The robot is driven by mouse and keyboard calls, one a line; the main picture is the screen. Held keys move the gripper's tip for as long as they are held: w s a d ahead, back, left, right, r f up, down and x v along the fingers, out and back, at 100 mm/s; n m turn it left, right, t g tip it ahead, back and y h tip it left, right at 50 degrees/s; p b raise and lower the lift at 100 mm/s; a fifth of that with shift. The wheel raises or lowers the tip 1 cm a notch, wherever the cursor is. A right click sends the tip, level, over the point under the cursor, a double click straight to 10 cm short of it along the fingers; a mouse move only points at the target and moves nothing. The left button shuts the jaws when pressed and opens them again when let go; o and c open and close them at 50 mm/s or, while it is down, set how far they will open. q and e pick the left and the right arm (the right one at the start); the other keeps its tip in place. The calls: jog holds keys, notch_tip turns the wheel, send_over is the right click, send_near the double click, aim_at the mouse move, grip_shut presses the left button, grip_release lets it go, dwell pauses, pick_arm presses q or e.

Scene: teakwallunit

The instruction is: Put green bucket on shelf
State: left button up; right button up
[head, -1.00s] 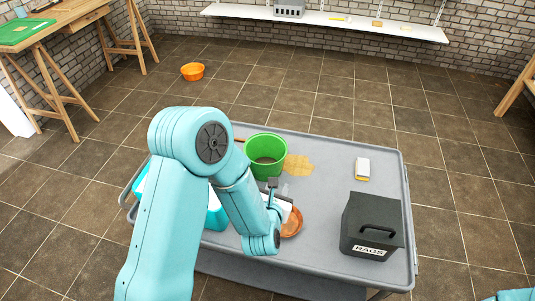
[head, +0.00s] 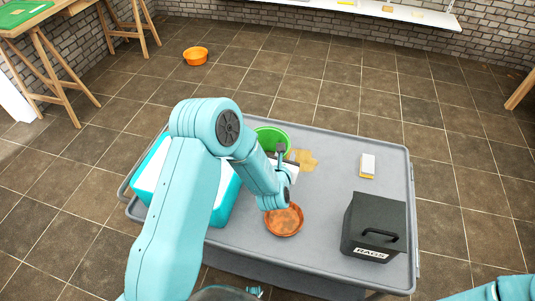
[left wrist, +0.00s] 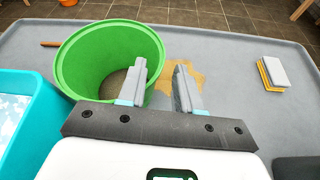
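The green bucket (head: 272,136) stands on the grey cart at its far side, partly hidden by my left arm in the head view. In the left wrist view the bucket (left wrist: 84,66) is upright, its round mouth facing up. My left gripper (left wrist: 160,88) is open at the bucket's right side. One finger overlaps the bucket's opening and the other is to the right of its wall; I cannot tell whether they touch it. In the head view the left gripper (head: 281,157) is at the bucket's near right edge. The white wall shelf (head: 440,18) is at the top. My right gripper is out of view.
The cart (head: 325,235) also holds a teal-and-white box (head: 222,205), a brown dish (head: 284,220), a dark rags box (head: 375,225), and a white-yellow block (head: 367,166). An orange bowl (head: 195,56) is on the floor. Open floor lies between cart and shelf.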

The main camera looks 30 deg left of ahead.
pick_arm(q)
jog(key=x, duration=0.6)
jog(key=shift+w+a+f, duration=0.1)
jog(key=shift+w+f, duration=0.05)
jog(key=shift+w, duration=0.05)
jog(key=shift+s, duration=0.1)
jog(key=shift+c, duration=0.3)
grip_shut()
dwell(0.8)
